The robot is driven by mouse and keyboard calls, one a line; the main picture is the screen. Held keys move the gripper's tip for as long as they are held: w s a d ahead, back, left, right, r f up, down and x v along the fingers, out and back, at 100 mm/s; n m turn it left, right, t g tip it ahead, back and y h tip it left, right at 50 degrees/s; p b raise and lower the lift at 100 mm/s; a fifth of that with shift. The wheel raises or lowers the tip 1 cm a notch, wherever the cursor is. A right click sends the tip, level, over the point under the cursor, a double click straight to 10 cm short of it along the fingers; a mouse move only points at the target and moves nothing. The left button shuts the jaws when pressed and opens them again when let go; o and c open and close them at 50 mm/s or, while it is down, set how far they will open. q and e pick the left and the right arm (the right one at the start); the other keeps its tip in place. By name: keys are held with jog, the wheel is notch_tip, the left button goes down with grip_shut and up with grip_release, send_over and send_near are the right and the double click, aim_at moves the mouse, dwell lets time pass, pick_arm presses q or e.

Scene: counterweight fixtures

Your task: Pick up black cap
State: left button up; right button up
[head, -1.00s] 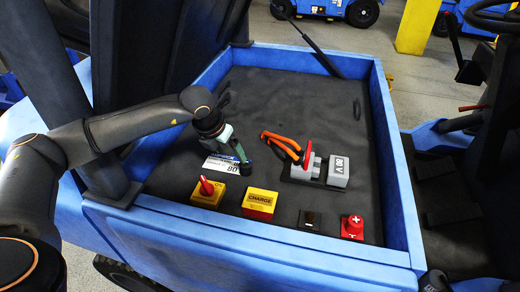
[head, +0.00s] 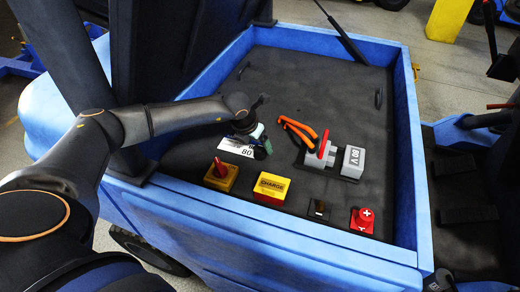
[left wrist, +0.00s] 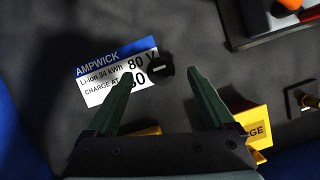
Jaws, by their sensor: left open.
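The black cap (left wrist: 159,68) is a small round black piece with a pale minus mark. In the left wrist view it lies beside the right edge of the AMPWICK label, on the dark tray floor. My left gripper (left wrist: 162,76) is open, with its green fingertips to the left and right of the cap in that view. I cannot tell whether the fingers touch it. In the head view my left gripper (head: 261,148) is low over the tray by the label, and I cannot make out the cap there. My right gripper is not seen.
The white label (head: 237,148) lies by the gripper. A yellow block with a red knob (head: 221,175), the yellow CHARGE block (head: 271,187), a black block (head: 318,209) and a red plus cap (head: 362,220) line the front. A grey connector with orange cables (head: 321,154) stands right. Blue walls (head: 409,150) enclose the tray.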

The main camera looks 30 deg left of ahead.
aim_at(260, 147)
pick_arm(q)
jog(key=shift+x, duration=1.65)
jog(key=shift+c, duration=0.3)
jog(key=shift+w+r, duration=0.1)
jog(key=c, duration=0.8)
jog(key=shift+c, duration=0.2)
jog(key=shift+r, duration=0.65)
jog(key=s+d+r+b, duration=0.3)
jog(key=s+d+r, duration=0.4)
jog(key=s+r, duration=0.4)
jog(key=shift+s+d+r, duration=0.25)
jog(key=shift+s+r, duration=0.1)
jog(key=shift+s, duration=0.1)
